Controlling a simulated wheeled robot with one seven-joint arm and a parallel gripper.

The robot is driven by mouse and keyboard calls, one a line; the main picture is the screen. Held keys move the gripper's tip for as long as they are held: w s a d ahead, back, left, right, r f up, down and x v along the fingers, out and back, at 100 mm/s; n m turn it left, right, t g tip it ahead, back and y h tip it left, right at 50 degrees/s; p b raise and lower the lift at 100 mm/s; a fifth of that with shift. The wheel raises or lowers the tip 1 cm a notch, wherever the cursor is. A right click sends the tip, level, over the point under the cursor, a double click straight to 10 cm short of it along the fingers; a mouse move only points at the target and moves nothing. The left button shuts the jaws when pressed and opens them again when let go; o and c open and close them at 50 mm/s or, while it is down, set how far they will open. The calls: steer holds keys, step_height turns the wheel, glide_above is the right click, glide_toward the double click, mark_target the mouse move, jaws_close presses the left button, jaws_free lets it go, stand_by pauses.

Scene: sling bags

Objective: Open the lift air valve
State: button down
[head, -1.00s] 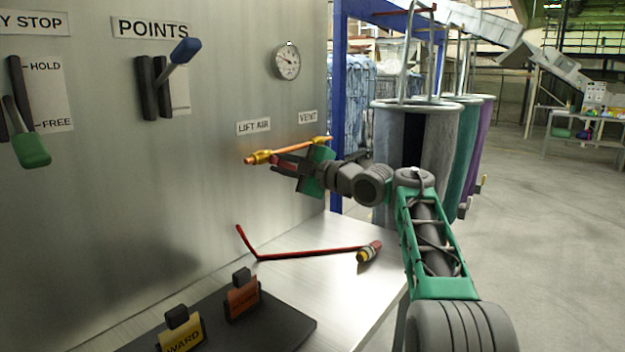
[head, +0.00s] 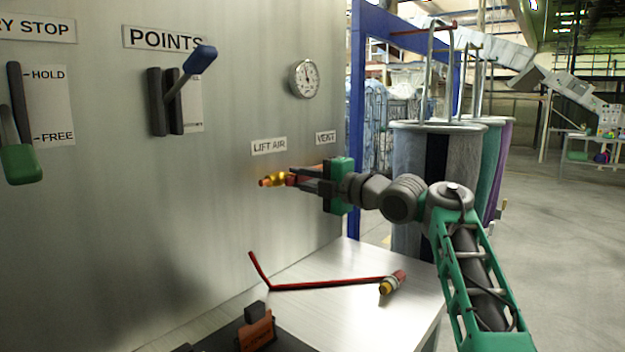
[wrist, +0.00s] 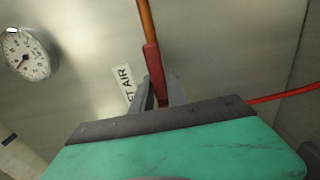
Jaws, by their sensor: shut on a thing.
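The lift air valve has a brass fitting (head: 272,181) on the metal panel, just below the LIFT AIR label (head: 269,146). My gripper (head: 300,180) is at the valve from the right. In the wrist view its grey fingers (wrist: 158,96) are shut around the red lever (wrist: 151,64). The lever looks nearly in line with the orange pipe (wrist: 145,20) in that view. In the head view my gripper hides most of the lever and the pipe.
A pressure gauge (head: 304,78) is on the panel above. The POINTS lever (head: 191,72) is to the left. Hanging bags (head: 420,185) stand behind my arm.

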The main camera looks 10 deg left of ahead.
steer(key=shift+r, duration=0.15)
steer(key=c, duration=1.3)
jaws_free()
steer(key=b+v, duration=0.1)
steer(key=v, duration=0.6)
steer(key=shift+s+d+b, duration=0.1)
steer(key=shift+d+b, duration=0.25)
